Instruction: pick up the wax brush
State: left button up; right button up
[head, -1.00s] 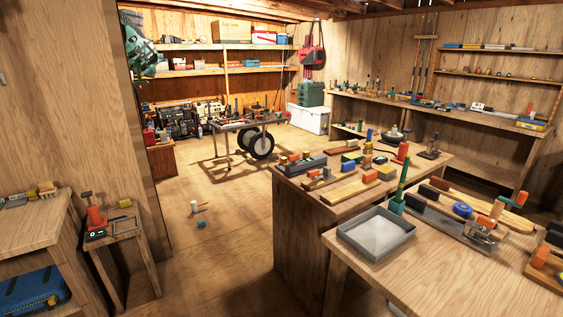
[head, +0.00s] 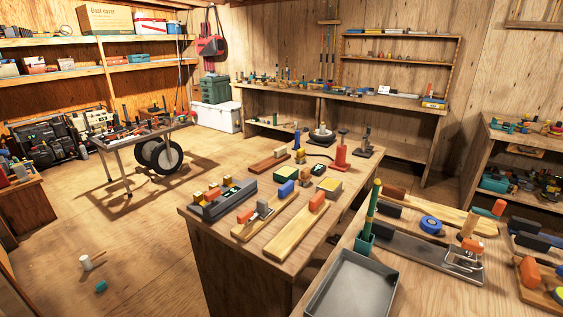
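I cannot tell for certain which item is the wax brush. A tall green handle with a yellow tip (head: 373,203) stands upright in a teal cup (head: 365,242) on the near bench, and its lower end is hidden. Several boards with coloured blocks lie on the middle bench, including a pale board with an orange block (head: 291,229). A white piece with a thin wooden handle (head: 90,262) lies on the floor at the lower left. Neither of my grippers is in view.
The near bench holds a grey tray (head: 392,283), a blue round item (head: 431,224) and a dark strip with a metal clamp (head: 464,259). A wheeled cart (head: 125,142) stands at the back left. The floor between cart and middle bench is largely clear.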

aim_at(300, 157)
jog(key=i+j+u, duration=0.1)
jog(key=j, duration=0.2)
jog(key=i+j+u, duration=0.15)
jog(key=j, duration=0.2)
jog(key=i+j+u, duration=0.1)
jog(key=j, duration=0.2)
jog(key=i+j+u, duration=0.3)
jog(key=i+j, duration=0.15)
jog(key=i+j+u, duration=0.45)
jog(key=i+u, duration=0.2)
jog(key=i, duration=0.35)
jog(key=i+z, duration=0.45)
jog(key=i, duration=0.25)
jog(key=i+j+z, duration=0.25)
jog(key=i+z, duration=0.15)
jog(key=i, duration=0.3)
jog(key=i+z, duration=0.25)
jog(key=z, duration=0.2)
jog(key=i+z, duration=0.55)
jog(key=z, duration=0.3)
jog(key=i+j+z, duration=0.2)
jog(key=z, duration=0.2)
jog(key=i+j+z, duration=0.2)
jog(key=z, duration=0.25)
